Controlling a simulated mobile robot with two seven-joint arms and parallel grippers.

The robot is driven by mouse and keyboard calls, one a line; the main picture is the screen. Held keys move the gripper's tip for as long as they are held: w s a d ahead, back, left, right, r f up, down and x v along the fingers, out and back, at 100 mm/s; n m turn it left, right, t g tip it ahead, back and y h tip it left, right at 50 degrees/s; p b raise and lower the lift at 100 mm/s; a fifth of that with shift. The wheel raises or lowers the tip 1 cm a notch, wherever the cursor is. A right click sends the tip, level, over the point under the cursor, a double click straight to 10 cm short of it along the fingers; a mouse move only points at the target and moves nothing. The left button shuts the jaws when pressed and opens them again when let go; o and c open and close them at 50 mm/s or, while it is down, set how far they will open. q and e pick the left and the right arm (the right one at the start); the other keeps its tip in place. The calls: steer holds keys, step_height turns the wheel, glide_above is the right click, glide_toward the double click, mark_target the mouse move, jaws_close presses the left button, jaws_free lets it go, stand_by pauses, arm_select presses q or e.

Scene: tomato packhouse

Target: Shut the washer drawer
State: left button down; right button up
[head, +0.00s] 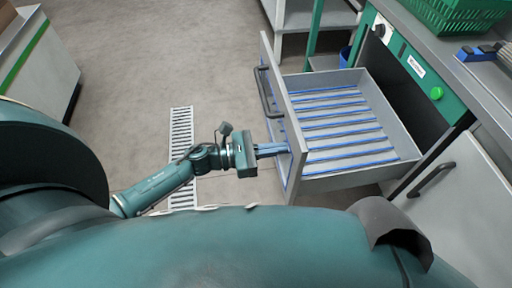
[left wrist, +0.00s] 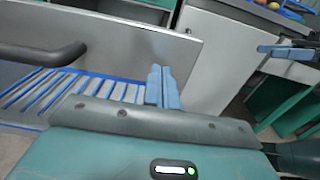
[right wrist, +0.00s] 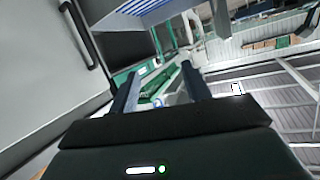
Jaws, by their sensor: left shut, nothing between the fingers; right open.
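The washer drawer (head: 345,180) is pulled far out of the washer (head: 410,60) in the head view. It is a grey box with blue slats on its floor and a dark bar handle (head: 264,92) on its front panel. My left gripper (head: 286,149) is shut and empty, with its blue fingertips at the outer face of the drawer front, beside and below the handle. In the left wrist view the shut fingers (left wrist: 162,88) stand in front of the drawer panel; I cannot tell whether they touch it. My right gripper (right wrist: 158,85) is open and empty in the right wrist view.
A grey cabinet door (head: 455,185) with a dark handle is right of the drawer. A green basket (head: 455,12) and a blue item (head: 478,52) are on the counter above. A floor drain (head: 181,135) lies on open floor to the left.

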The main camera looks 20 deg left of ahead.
arm_select(q)
steer(key=shift+w+d, duration=0.35)
steer(key=shift+d, duration=0.3)
arm_select(e)
steer(key=shift+f, duration=0.1)
arm_select(q)
steer(key=shift+w, duration=0.1)
arm_select(e)
steer(key=shift+f, duration=0.1)
